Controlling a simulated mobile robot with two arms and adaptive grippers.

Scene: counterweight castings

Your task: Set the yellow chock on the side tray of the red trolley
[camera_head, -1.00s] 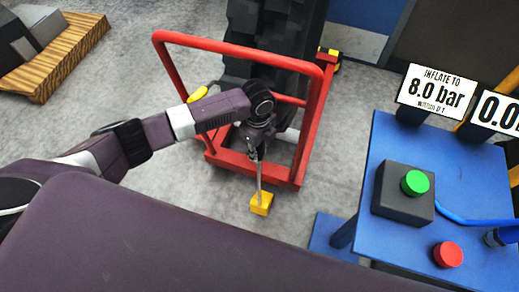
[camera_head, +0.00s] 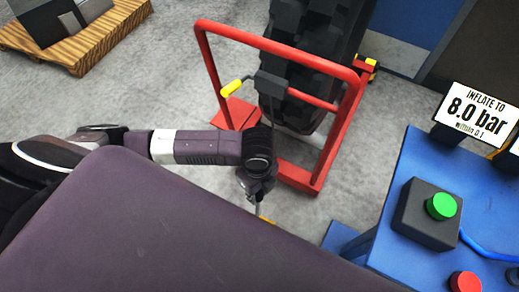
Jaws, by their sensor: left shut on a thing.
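The red trolley (camera_head: 328,147) is a tubular frame standing on the floor around a large black tyre (camera_head: 310,65). A flat red plate, seemingly its side tray (camera_head: 236,114), sticks out at its left side; nothing is seen lying on it. My left gripper (camera_head: 258,206) points down in front of the trolley, nearer to me than the tray. It is shut on the yellow chock (camera_head: 266,220), of which only a small top part shows above my own dark body. My right gripper is not seen.
A second yellow block (camera_head: 371,64) is by the trolley's far right. A yellow-gripped handle (camera_head: 231,88) juts out above the tray. A blue bench (camera_head: 400,180) with green and red buttons stands right. A wooden pallet (camera_head: 75,53) lies back left; grey floor between is clear.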

